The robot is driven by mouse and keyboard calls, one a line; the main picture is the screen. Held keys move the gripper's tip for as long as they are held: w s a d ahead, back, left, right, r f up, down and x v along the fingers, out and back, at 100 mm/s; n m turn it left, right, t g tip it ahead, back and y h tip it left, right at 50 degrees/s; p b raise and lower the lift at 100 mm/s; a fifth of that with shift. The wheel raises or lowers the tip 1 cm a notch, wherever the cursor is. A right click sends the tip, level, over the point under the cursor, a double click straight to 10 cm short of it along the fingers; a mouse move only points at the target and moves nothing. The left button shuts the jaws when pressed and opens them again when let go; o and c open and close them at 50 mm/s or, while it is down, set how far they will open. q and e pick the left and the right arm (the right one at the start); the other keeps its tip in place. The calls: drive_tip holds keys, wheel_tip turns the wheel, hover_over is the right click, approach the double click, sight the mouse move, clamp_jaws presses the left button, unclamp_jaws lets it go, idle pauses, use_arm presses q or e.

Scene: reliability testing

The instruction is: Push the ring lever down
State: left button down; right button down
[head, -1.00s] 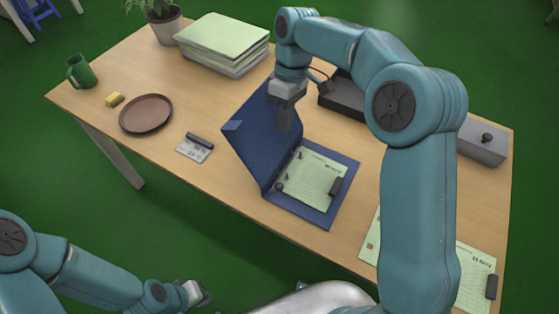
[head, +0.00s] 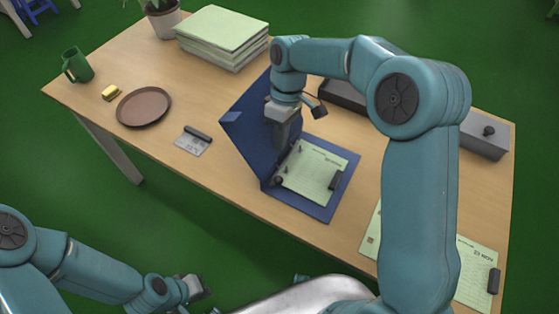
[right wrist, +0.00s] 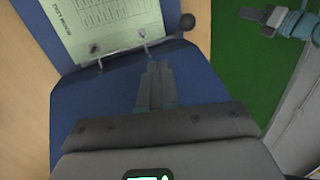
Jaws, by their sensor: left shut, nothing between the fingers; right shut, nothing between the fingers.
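A blue binder (head: 325,209) lies open on the table, with its left cover standing tilted up. A green-white sheet (head: 313,172) lies on its right side. The ring lever with a dark ball knob (head: 277,181) is at the near end of the spine; in the right wrist view the knob (right wrist: 187,21) is at the upper right, beyond the fingertips. My right gripper (head: 281,150) is shut and empty, pointing down over the spine, apart from the knob. The wrist view shows its fingers (right wrist: 158,68) together. My left gripper (head: 205,286) is shut and empty, low in front of the table.
A card with a dark bar (head: 193,140), a brown plate (head: 143,107), a yellow block (head: 111,93) and a green mug (head: 77,66) are left of the binder. A paper stack (head: 222,36) stands behind. A grey box (head: 485,140) and a sheet (head: 470,270) are at right.

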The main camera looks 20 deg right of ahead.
drive_tip(key=s+f, duration=0.1)
drive_tip(key=s+a+f, duration=0.1)
drive_tip(key=s+f, duration=0.1)
drive_tip(key=shift+s+a, duration=0.15)
drive_tip(key=shift+a, duration=0.1)
drive_tip(key=shift+s+a, duration=0.15)
drive_tip(key=shift+s, duration=0.15)
drive_tip(key=shift+f, duration=0.15)
drive_tip(key=shift+s, duration=0.1)
